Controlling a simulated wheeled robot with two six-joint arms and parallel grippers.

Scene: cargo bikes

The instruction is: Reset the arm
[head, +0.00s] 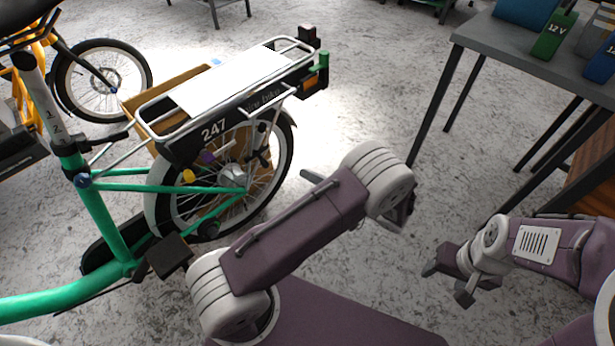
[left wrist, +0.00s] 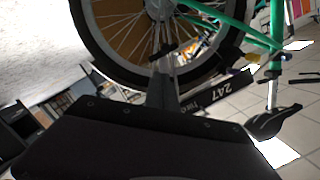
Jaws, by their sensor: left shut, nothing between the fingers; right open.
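My left gripper (head: 308,175) is mostly hidden behind my own purple arm link; only a grey tip shows beside the bike's rear wheel. In the left wrist view the left gripper (left wrist: 163,70) is shut and empty, pointing toward the wheel. My right gripper (head: 449,278) is open and empty at the lower right, above the floor. The green cargo bike (head: 105,220) stands at the left, with its rear wheel (head: 277,165) and a rack (head: 235,80) marked 247. It also shows upside down in the left wrist view (left wrist: 235,30).
A grey table (head: 540,55) with a green 12 V box (head: 555,38) and blue boxes stands at the upper right. A yellow bike (head: 38,85) is at the far left. A cardboard box (head: 165,88) is behind the rack. The speckled floor between bike and table is clear.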

